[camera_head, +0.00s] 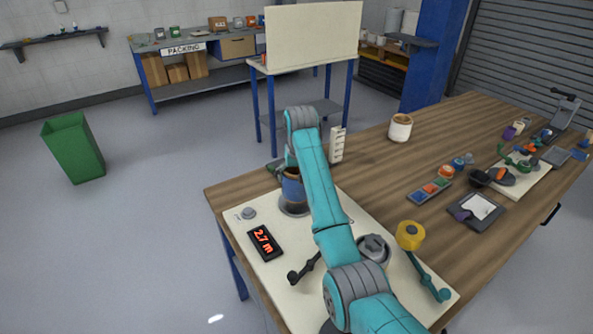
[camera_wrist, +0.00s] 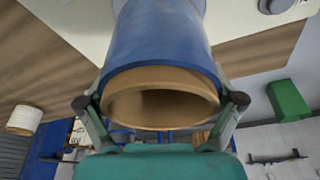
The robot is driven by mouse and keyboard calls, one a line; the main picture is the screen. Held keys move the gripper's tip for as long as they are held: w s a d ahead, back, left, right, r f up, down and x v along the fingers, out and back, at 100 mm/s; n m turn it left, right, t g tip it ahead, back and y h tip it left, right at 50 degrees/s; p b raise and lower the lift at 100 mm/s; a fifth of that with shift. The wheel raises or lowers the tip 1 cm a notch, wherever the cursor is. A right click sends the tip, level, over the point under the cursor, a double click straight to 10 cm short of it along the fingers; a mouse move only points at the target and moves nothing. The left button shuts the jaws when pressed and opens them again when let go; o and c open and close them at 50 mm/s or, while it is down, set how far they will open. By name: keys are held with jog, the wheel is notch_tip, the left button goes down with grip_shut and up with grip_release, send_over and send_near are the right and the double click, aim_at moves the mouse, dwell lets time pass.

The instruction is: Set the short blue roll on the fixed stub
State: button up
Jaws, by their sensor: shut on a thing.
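The short blue roll (camera_head: 292,188) has a brown cardboard core and stands about upright at the mat's far left. In the wrist view the blue roll (camera_wrist: 160,45) fills the middle, its open core end facing the camera. My gripper (camera_wrist: 162,101) is shut on the roll, one finger on each side. The head view partly hides the grip behind my arm. A grey round base (camera_head: 294,209), perhaps the fixed stub, shows directly under the roll. A grey part (camera_wrist: 160,8) also shows beyond the roll in the wrist view. I cannot tell how far the roll sits down around it.
On the cream mat (camera_head: 240,232) are a display reading 2.7 m (camera_head: 265,243), a grey knob (camera_head: 249,213), a grey hub (camera_head: 374,248) and a yellow-topped part (camera_head: 410,235). A white roll (camera_head: 400,127) stands behind. Trays and tools crowd the table's right.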

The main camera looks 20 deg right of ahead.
jog(key=shift+f, duration=1.35)
jog(key=o, duration=1)
jog(key=v, duration=1.2)
